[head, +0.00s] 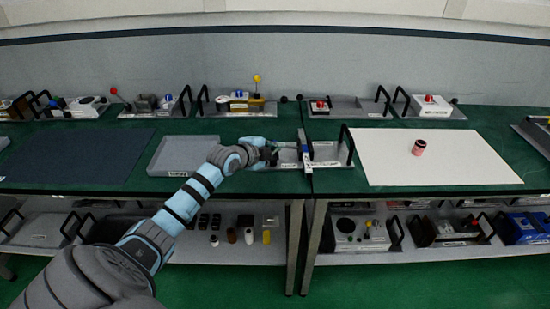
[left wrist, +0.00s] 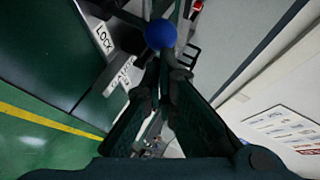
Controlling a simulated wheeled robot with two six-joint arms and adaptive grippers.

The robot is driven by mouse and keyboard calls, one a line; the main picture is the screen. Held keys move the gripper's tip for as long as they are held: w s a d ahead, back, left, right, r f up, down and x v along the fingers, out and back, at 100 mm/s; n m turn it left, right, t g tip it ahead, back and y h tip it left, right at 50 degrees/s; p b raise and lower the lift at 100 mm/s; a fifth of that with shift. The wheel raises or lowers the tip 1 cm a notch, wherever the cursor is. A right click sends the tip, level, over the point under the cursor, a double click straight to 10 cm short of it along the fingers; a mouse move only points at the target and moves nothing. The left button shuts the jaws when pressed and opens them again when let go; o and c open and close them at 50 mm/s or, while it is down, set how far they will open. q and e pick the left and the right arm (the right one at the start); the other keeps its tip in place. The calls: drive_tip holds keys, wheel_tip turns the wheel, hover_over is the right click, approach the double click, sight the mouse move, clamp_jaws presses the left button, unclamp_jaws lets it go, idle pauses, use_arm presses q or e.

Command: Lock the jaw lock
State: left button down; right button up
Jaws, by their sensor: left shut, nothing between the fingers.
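The jaw lock device sits on a grey tray (head: 328,154) at the middle of the green bench in the head view. A blue and grey upright part (head: 305,147) stands on it. In the left wrist view a blue ball knob (left wrist: 160,34) is just beyond my fingertips. A LOCK label (left wrist: 103,39) lies to the left of the knob, with a second, partly hidden label below it. My left gripper (left wrist: 165,68) is shut and empty, close to the knob; I cannot tell whether they touch. In the head view my left gripper (head: 268,154) is at the device's left side. My right gripper is not in view.
A grey tray (head: 172,157) lies left of the device, and black handles (head: 349,143) rise at its right. Other devices line the back, and a lower shelf holds more. The dark mat (head: 70,160) is clear.

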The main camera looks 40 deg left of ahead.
use_arm(q)
drive_tip(key=w+a+g, duration=0.1)
drive_tip(key=w+a+r+n+g+h, duration=0.1)
drive_tip(key=shift+w+a+g, duration=0.15)
drive_tip(key=shift+w+g, duration=0.25)
drive_tip(key=shift+w+d, duration=0.2)
drive_tip(key=shift+w, duration=0.1)
drive_tip(key=shift+s+a+r+p, duration=0.2)
drive_tip(key=shift+s+r+p, duration=0.15)
drive_tip(key=shift+r, duration=0.1)
drive_tip(key=shift+w+r+p, duration=0.1)
drive_tip(key=shift+r+p, duration=0.3)
drive_tip(key=shift+r, duration=0.05)
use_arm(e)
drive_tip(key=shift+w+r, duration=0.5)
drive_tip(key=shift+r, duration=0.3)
